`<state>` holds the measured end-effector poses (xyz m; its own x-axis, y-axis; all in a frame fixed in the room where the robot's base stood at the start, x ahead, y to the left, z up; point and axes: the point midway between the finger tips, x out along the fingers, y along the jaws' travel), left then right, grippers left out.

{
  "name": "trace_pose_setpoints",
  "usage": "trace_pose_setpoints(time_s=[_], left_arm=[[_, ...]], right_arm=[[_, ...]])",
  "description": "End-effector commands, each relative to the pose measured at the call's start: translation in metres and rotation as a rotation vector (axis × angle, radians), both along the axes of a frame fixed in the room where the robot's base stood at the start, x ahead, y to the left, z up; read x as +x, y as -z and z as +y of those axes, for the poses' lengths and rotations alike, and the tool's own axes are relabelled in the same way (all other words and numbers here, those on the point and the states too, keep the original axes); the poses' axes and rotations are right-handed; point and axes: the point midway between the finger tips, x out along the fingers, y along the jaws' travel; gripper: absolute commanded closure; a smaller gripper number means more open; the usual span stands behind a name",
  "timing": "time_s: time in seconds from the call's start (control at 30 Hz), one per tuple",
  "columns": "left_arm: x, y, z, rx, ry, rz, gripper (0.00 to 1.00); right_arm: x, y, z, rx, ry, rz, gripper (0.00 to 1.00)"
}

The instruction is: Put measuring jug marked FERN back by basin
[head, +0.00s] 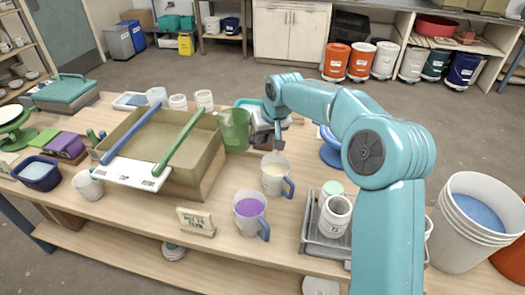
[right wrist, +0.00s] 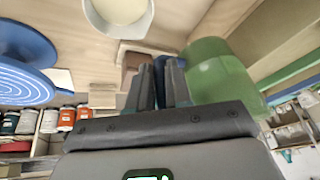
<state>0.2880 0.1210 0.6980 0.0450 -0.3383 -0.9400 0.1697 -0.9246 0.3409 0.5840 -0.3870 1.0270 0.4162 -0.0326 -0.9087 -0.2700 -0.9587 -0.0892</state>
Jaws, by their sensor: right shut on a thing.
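A green jug (head: 234,130) is upright at the right end of the large tan basin (head: 207,178), close to its far right corner. I cannot tell whether its base rests on the table. It also shows in the right wrist view (right wrist: 218,72), just right of the fingers. No FERN marking is readable on it. My right gripper (head: 255,134) is at the jug's right side. In the right wrist view its fingers (right wrist: 161,80) are shut on a dark blue part beside the jug, apparently its handle. My left gripper is not in view.
A cream-filled jug (head: 273,177) and a purple-filled jug (head: 249,212), both with blue handles, stand nearer. A small sign (head: 196,221) stands in front of the basin. A wire rack (head: 318,238) holds jars at right. Bare table lies between the basin and jugs.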

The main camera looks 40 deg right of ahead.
Motion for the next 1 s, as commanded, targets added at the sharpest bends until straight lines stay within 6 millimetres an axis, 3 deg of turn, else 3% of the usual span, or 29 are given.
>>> trace_pose_setpoints(time_s=[0.4,1.0], left_arm=[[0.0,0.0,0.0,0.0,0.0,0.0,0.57],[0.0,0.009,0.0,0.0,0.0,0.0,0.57]], right_arm=[[0.004,0.049,0.0,0.001,0.002,0.0,1.0],[0.004,0.061,0.0,0.0,0.001,-0.001,1.0]])
